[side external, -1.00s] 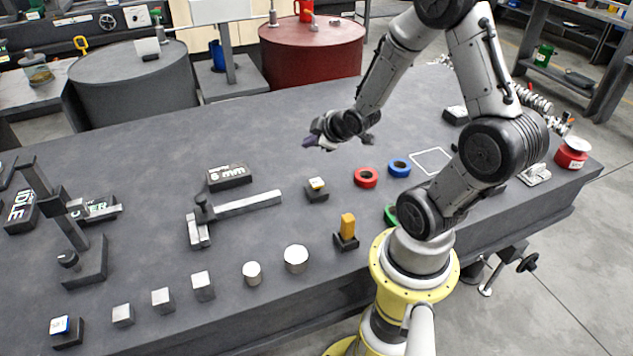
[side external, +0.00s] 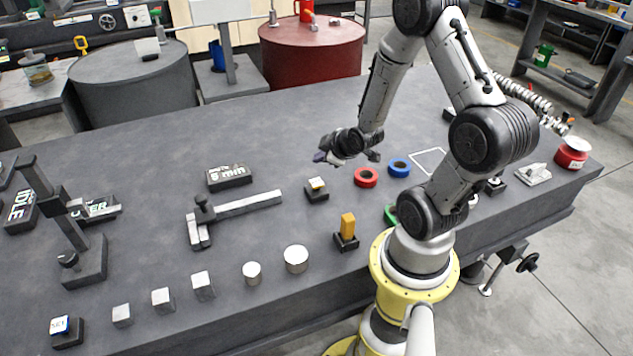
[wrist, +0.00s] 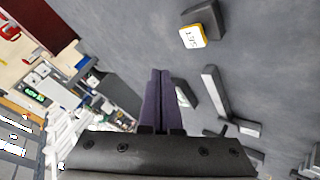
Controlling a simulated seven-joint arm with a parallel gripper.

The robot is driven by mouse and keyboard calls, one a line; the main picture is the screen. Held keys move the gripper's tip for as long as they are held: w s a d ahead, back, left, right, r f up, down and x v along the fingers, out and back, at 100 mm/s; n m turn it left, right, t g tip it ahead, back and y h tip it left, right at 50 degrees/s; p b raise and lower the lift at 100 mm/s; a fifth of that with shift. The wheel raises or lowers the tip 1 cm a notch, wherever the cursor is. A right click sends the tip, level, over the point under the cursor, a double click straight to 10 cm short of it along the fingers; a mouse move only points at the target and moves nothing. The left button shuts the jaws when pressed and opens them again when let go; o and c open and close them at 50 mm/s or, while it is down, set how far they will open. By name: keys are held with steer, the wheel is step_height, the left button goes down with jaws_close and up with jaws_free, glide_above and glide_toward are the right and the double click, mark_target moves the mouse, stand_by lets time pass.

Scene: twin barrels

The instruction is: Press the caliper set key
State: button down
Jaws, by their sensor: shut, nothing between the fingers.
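A small key (side external: 317,184) with a yellow-edged white cap on a dark block stands right of the caliper (side external: 245,205). The same key shows at the top of the wrist view (wrist: 192,36), its label too small to read surely. The caliper's grey bar shows right of the fingers in the wrist view (wrist: 215,92). My gripper (side external: 320,158) is above the table, beyond the yellow key and apart from it. In the wrist view its dark purple fingers (wrist: 160,75) are together with nothing between them.
A display block (side external: 229,177) reading in mm stands behind the caliper. A blue-capped key (side external: 67,328) is at the front left. An orange block (side external: 347,226) stands in a dark holder. Red (side external: 366,177) and blue (side external: 399,167) rings lie to the right. Metal cylinders and cubes line the front edge.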

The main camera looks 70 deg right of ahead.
mark_target(320, 184)
steer(key=shift+f, duration=2.6)
steer(key=shift+f, duration=0.15)
steer(key=shift+f, duration=0.25)
steer(key=shift+f, duration=0.55)
stand_by(0.7)
steer(key=shift+r, duration=0.95)
steer(key=shift+r, duration=2.55)
